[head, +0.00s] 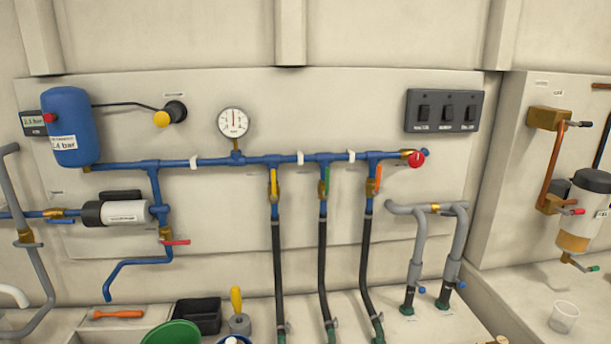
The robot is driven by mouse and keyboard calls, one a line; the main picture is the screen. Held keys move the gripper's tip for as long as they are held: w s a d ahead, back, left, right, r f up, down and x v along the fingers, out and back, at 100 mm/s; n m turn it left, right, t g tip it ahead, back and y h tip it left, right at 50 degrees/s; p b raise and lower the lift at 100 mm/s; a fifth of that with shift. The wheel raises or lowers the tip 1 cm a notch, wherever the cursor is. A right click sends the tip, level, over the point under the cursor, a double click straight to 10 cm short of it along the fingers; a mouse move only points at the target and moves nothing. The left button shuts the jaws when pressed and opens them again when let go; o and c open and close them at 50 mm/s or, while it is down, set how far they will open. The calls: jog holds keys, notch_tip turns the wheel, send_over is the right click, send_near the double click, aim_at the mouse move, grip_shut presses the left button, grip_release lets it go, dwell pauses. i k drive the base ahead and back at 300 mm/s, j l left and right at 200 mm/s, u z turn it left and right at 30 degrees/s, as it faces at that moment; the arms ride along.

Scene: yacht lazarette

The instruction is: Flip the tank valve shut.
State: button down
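Several lever valves show in the head view; the labels are too small to read, so I cannot tell which is the tank valve. A blue-lever valve (58,213) sits on the left horizontal pipe, its lever along the pipe. A red-lever valve (167,236) below the pump has its lever crosswise to its vertical pipe. Yellow-lever (274,182), green-lever (324,180) and orange-lever (374,180) valves have levers roughly along their vertical pipes. A red round knob (416,159) ends the manifold. A brass fitting (26,238) is on the grey left pipe. My gripper is not in view.
A blue pressure tank (70,127), pump (115,210), gauge (233,122) and switch panel (444,112) are on the wall. Black hoses hang below the manifold. A green bowl (172,333), black bin (198,314), orange-handled tool (118,314) and clear cup (563,317) are below.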

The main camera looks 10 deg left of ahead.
aim_at(48, 220)
jog(key=u, duration=2)
